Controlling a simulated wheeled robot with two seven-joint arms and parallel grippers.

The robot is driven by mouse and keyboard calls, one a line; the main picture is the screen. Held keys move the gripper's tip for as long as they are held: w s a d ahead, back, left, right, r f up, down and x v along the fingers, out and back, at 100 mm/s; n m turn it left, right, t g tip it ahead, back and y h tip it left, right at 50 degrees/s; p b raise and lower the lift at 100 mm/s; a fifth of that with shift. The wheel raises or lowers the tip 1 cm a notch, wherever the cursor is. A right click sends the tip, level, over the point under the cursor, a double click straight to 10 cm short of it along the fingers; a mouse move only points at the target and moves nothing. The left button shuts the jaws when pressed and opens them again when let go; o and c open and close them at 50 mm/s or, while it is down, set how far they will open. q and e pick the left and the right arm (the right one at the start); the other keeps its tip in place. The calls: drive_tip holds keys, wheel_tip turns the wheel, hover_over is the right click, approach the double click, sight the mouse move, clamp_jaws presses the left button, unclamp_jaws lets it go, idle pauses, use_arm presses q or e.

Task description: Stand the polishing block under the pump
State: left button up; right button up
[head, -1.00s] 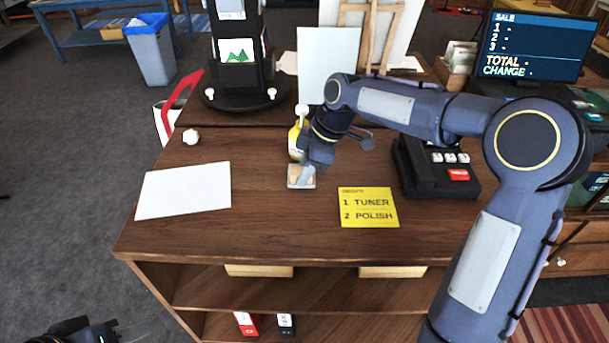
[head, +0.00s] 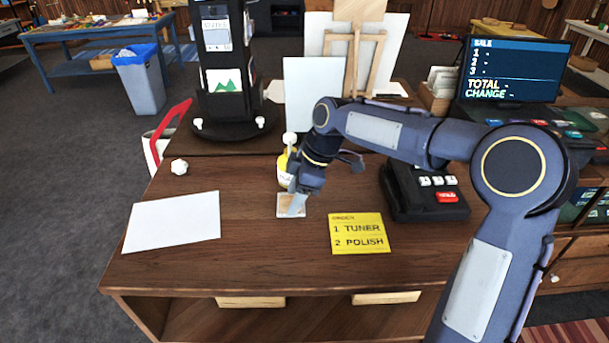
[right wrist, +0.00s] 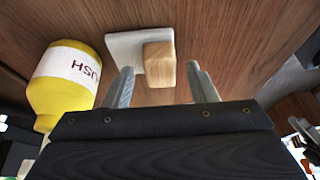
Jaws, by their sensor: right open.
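The polishing block (head: 283,209) lies on the brown counter, in front of the yellow bottle. In the right wrist view it is a small wooden block (right wrist: 159,66) against a wider pale grey pad (right wrist: 124,45). The yellow pump bottle (head: 283,176) stands behind it with a white pump head (head: 289,138); its yellow body (right wrist: 60,85) also shows in the right wrist view. My right gripper (head: 296,205) is open and points down at the block. Its fingers lie to either side of the wooden part, with gaps visible. My left gripper is out of view.
A yellow order card (head: 358,233) lies right of the block, with a black keypad device (head: 425,195) beyond it. A white sheet (head: 172,222) and a small white knob (head: 179,167) lie left. A black display stand (head: 222,100) and white panel (head: 313,95) are behind.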

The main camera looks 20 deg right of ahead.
drive_tip(key=v, duration=1.1)
drive_tip(key=s+d+f+m+t, duration=0.25)
drive_tip(key=s+m, duration=0.55)
drive_tip(key=s, duration=0.7)
drive_tip(key=s+f+m+t, duration=0.2)
drive_tip(key=s+f+m, duration=0.6)
drive_tip(key=s, duration=0.3)
drive_tip(key=shift+s+a+f+m, duration=0.3)
drive_tip(key=shift+s+a+f, duration=0.15)
drive_tip(key=shift+f, duration=0.1)
